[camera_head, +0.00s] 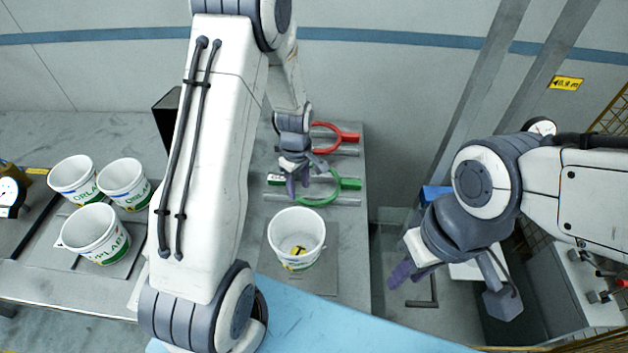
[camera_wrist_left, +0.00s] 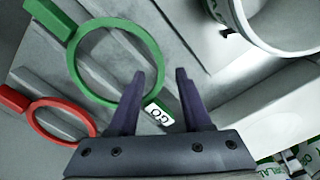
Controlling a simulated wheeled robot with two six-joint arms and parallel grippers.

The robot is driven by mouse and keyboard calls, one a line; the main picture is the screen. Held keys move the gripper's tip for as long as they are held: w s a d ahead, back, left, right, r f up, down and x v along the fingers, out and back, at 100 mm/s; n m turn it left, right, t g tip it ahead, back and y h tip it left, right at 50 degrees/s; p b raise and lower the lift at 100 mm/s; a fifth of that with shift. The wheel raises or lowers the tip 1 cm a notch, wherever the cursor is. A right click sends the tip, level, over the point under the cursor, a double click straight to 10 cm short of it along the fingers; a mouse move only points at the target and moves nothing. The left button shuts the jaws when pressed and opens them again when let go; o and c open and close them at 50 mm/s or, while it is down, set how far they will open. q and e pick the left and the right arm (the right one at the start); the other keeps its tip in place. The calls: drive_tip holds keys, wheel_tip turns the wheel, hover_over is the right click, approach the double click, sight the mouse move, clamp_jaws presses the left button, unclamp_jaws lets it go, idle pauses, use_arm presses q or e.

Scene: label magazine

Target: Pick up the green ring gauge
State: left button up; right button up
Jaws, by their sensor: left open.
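The green ring gauge (camera_head: 334,193) lies on rails on the grey bench behind the white bucket; it has a block handle at its right and a white "GO" tag. In the left wrist view the green ring (camera_wrist_left: 155,49) is large, with the tag (camera_wrist_left: 158,113) between the fingers. My left gripper (camera_head: 298,187) is open and empty, its fingertips close to the tag end of the ring; I cannot tell whether they touch. A red ring gauge (camera_head: 337,127) lies farther back, also in the left wrist view (camera_wrist_left: 34,124). My right gripper (camera_head: 413,271) hangs at the right, away from the gauges.
A white bucket (camera_head: 297,232) stands on the bench just in front of the green ring gauge. Several white buckets (camera_head: 97,235) stand at the left. A blue surface (camera_head: 335,318) lies in front. A grey post (camera_head: 470,95) rises behind my right arm.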

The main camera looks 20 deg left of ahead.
sight(299, 199)
use_arm(q)
drive_tip(key=shift+f+p, duration=0.45)
drive_tip(key=shift+f, duration=1.35)
clamp_jaws()
